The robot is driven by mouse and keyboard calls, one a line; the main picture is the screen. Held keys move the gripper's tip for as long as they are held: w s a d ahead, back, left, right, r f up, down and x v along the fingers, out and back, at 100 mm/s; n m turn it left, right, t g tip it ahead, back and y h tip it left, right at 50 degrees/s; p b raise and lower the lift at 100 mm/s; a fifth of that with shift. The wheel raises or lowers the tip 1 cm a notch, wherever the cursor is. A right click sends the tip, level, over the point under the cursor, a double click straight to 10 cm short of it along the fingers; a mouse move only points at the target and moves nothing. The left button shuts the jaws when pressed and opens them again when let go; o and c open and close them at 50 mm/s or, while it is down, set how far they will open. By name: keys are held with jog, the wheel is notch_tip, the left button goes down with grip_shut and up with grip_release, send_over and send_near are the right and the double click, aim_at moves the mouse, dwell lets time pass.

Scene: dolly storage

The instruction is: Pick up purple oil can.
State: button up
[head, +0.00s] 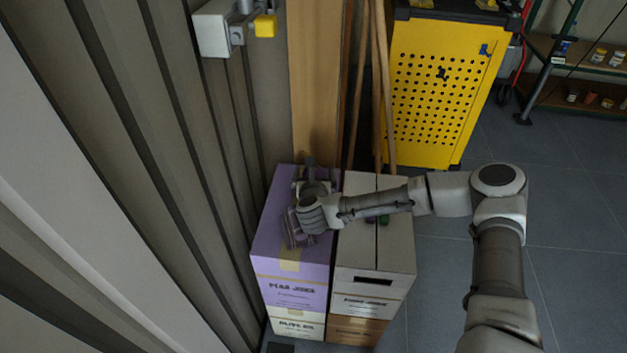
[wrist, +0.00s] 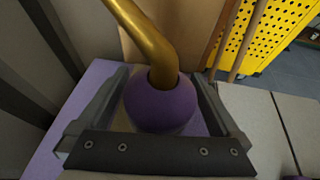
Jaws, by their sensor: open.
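The purple oil can (wrist: 160,108) has a round purple body and a bent gold spout (wrist: 148,38). It stands on top of the purple box (head: 270,240). My gripper (head: 303,205) is over that box in the head view and hides most or all of the can there. In the wrist view my gripper (wrist: 160,80) is open, with one finger on each side of the can's body. A small gap shows on both sides. The can's lower part is hidden behind the gripper's dark crossbar.
A white box stack (head: 400,240) stands right beside the purple box, with small purple and green items (head: 378,219) on it, partly under my arm. A corrugated wall (head: 150,150) is close on the left. Wooden poles (head: 380,80) and a yellow perforated cabinet (head: 435,95) stand behind.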

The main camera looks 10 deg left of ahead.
jog(key=shift+c, duration=0.2)
grip_shut()
dwell(0.3)
jog(key=shift+r, duration=0.1)
notch_tip(320, 180, up, 4)
jog(key=shift+r+p, duration=0.1)
jog(key=shift+p, duration=1)
jog(key=d+r+p, duration=0.3)
jog(key=d+r, duration=0.3)
jog(key=d, duration=0.5)
jog(key=shift+s+d+r+p, duration=0.25)
jog(key=shift+s+r+p, duration=0.05)
jog(key=shift+s+r, duration=0.05)
jog(key=c, duration=0.5)
grip_release()
jog(key=c, duration=0.9)
